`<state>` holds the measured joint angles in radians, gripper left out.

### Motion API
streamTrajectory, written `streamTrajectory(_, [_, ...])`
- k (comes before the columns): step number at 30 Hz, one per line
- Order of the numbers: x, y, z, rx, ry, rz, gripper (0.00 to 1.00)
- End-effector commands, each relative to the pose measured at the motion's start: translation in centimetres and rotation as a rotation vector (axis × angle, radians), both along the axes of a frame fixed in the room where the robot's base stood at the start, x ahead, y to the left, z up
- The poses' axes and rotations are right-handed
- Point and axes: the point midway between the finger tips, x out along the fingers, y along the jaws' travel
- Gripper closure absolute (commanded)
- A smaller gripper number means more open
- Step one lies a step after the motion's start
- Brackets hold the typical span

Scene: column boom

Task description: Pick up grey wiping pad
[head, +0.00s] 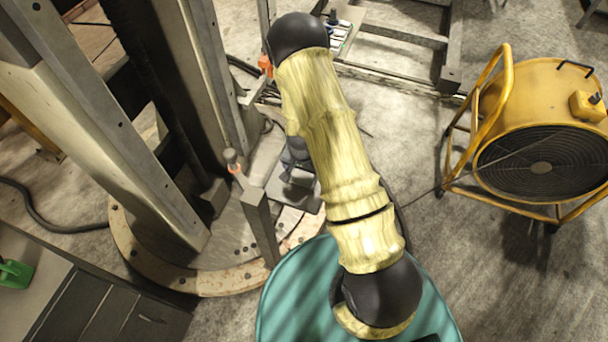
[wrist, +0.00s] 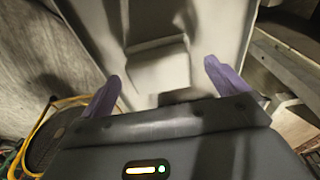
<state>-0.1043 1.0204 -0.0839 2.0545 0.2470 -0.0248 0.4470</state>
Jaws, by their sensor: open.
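A pale grey block that looks like the grey wiping pad (wrist: 158,68) lies on a grey tray or plate (wrist: 215,25) in the wrist view. My gripper (wrist: 162,74) is open, with one purple finger at each side of the block. The fingers look apart from it; the exact height above it is hard to tell. In the head view, the grey plate (head: 306,197) sits beside the column foot. My arm hides much of this spot and most of the gripper there, and the pad is not clear.
A steel column stands on a round bolted base (head: 160,265) at left, with an upright post (head: 260,225) close to the plate. A yellow fan (head: 540,130) stands at right. A metal frame (head: 400,35) lies behind. Bare floor shows between the arm and the fan.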

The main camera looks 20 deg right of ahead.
Motion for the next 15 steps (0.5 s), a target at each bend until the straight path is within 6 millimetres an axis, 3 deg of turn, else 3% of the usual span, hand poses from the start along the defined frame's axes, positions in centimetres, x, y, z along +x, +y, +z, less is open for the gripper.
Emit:
streamTrajectory(5, [0.09,-0.04,-1.44,0.001,0.001,0.0,0.02])
streamTrajectory(15, [0.13,0.18,-1.51,0.0,0.0,0.005,0.02])
